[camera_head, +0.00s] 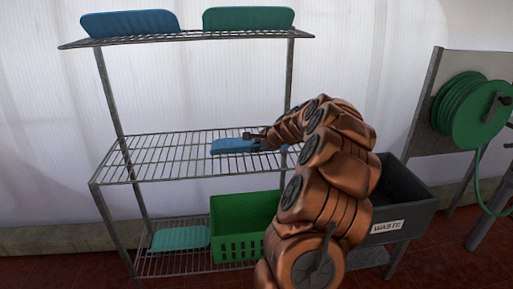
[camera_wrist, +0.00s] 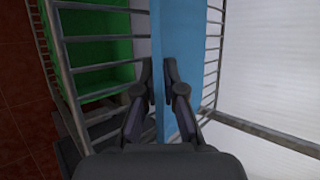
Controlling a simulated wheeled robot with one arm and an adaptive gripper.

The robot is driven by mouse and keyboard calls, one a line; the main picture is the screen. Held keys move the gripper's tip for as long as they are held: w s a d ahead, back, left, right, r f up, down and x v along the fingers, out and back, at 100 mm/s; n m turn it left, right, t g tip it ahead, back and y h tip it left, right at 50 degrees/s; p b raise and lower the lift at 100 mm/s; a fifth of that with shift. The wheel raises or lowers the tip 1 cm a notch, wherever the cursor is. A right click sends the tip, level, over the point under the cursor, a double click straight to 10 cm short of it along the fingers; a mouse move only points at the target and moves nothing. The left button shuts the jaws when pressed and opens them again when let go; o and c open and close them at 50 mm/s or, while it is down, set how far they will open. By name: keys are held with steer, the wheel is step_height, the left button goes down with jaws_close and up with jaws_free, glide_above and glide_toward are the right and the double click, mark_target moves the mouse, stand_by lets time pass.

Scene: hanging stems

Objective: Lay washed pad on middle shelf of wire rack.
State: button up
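The blue pad (camera_head: 232,147) lies nearly flat at the level of the wire rack's middle shelf (camera_head: 150,158), toward its right half. My gripper (camera_head: 256,138) is at the pad's right end. In the wrist view, the pad (camera_wrist: 185,40) runs away from me over the shelf wires, and my gripper (camera_wrist: 160,72) has one finger on each side of its thickness, closed in close on it. Whether the pad's whole underside rests on the wires cannot be told. My arm hides the shelf's right end.
The top shelf holds a blue pad (camera_head: 130,23) and a green pad (camera_head: 248,18). Below are a teal pad (camera_head: 180,238) and a green crate (camera_head: 240,228). A grey waste bin (camera_head: 410,200) and a hose reel (camera_head: 472,110) stand right. The middle shelf's left half is clear.

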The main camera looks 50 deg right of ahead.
steer(key=o, duration=0.5)
steer(key=shift+c, duration=0.2)
steer(key=shift+r, duration=0.1)
steer(key=v, duration=1.2)
steer(key=shift+b, duration=0.45)
steer(key=w+a+f+n+g+y, duration=0.1)
steer(key=a+n+g+y, duration=0.5)
steer(key=a, duration=1.8)
steer(key=s+a+f+n+h, duration=0.2)
steer(key=s+a+n, duration=0.4)
steer(key=a, duration=0.5)
steer(key=s+a+f+n+g, duration=0.35)
steer(key=s+a+n, duration=0.4)
steer(key=s, duration=0.25)
steer(key=s+a+f+n+g+h, duration=0.1)
steer(key=s+f+n+g+h, duration=0.1)
steer(key=s, duration=1.2)
steer(key=shift+f+n+h, duration=0.4)
steer(key=shift+f+n, duration=0.35)
steer(key=shift+n, duration=0.3)
